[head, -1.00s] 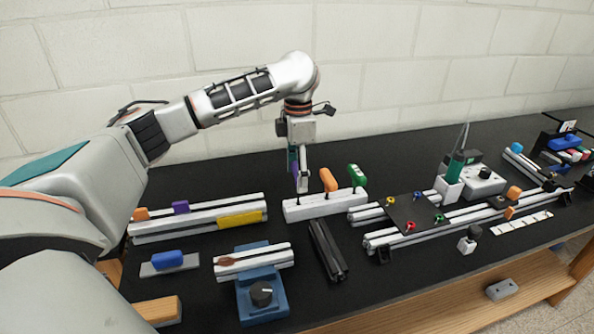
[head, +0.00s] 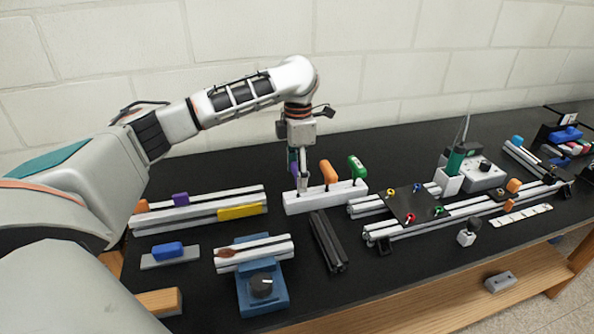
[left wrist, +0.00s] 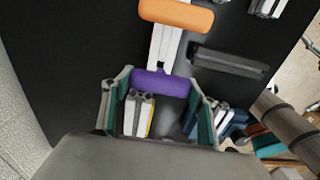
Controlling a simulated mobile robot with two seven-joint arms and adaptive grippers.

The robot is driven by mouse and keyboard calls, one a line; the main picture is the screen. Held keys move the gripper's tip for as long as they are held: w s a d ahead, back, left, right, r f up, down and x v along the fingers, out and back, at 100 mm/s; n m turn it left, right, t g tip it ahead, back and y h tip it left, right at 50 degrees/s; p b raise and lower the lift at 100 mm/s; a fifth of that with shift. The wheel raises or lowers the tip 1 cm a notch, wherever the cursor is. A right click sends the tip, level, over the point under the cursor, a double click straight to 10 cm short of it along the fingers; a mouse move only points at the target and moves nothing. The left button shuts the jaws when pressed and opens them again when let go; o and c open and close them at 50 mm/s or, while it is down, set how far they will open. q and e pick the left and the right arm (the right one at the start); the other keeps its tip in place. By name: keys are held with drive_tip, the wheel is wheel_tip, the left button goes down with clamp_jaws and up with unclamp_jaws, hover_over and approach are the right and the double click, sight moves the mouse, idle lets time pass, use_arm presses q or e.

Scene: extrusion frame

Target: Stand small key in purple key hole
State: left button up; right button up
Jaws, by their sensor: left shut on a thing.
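The purple key (head: 293,160) has a rounded purple handle. It is in my left gripper (head: 299,176), over the left end of the white key rack (head: 330,196). In the left wrist view the purple handle (left wrist: 162,84) lies across between the two fingers of my left gripper (left wrist: 160,90), which are shut on it. An orange key (head: 328,171) and a green key (head: 356,166) stand upright in the rack to the right. My right gripper is not in view.
Dark extrusions (head: 328,240) lie in front of the rack. A blue fixture with a black knob (head: 261,286) stands front left. A black plate (head: 414,204) sits on rails to the right.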

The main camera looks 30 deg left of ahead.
use_arm(q)
drive_tip(key=shift+f, duration=0.6)
drive_tip(key=o, duration=1.4)
wheel_tip(320, 180, up, 12)
drive_tip(key=shift+w, duration=0.1)
